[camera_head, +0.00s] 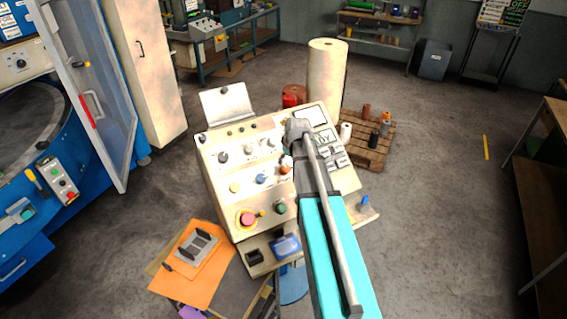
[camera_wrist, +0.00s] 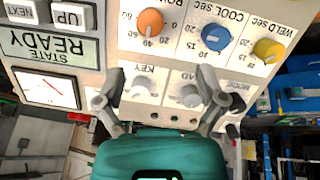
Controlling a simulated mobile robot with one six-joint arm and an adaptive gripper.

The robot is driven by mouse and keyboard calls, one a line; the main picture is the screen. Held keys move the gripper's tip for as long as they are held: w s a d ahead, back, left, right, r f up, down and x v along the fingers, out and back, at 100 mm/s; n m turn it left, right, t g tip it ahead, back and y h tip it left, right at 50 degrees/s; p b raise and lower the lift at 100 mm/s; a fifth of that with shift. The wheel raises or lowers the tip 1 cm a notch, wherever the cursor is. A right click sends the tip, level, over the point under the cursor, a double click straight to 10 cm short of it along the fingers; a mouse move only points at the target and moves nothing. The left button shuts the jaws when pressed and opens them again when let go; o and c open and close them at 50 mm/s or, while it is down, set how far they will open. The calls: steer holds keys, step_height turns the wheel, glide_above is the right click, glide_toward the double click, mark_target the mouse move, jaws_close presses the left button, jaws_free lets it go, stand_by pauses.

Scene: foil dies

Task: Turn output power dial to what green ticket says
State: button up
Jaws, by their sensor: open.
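The orange dial (camera_wrist: 150,22) is on the light control panel (camera_wrist: 112,45), with a scale including 20, 40 and 60; its label above is cut off by the frame edge. I cannot tell its setting. In the head view, the orange dial (camera_head: 285,169) sits left of my arm. My gripper (camera_wrist: 160,103) is open and empty, its fingers spread over the panel beside the small KEY switch, apart from the orange dial. In the head view, my arm hides part of the panel, and the fingers are not clear. I cannot make out a green ticket.
Beside the orange dial are a blue COOL dial (camera_wrist: 215,37) and a yellow WELD dial (camera_wrist: 268,50). A READY display (camera_wrist: 50,46) and a meter (camera_wrist: 47,88) are at the left.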

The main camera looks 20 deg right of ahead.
mark_target(285, 168)
steer(key=shift+w+d+r, duration=0.3)
steer(key=shift+d+r, duration=0.05)
steer(key=shift+d, duration=0.3)
steer(key=shift+f, duration=0.15)
steer(key=b+x, duration=1.2)
steer(key=x, duration=0.1)
steer(key=shift+w+f+b, duration=0.15)
steer(key=shift+w+b, duration=0.1)
steer(key=shift+b, duration=0.05)
stand_by(0.5)
steer(key=c, duration=1.1)
steer(key=shift+a, duration=0.1)
steer(key=shift+c, duration=0.2)
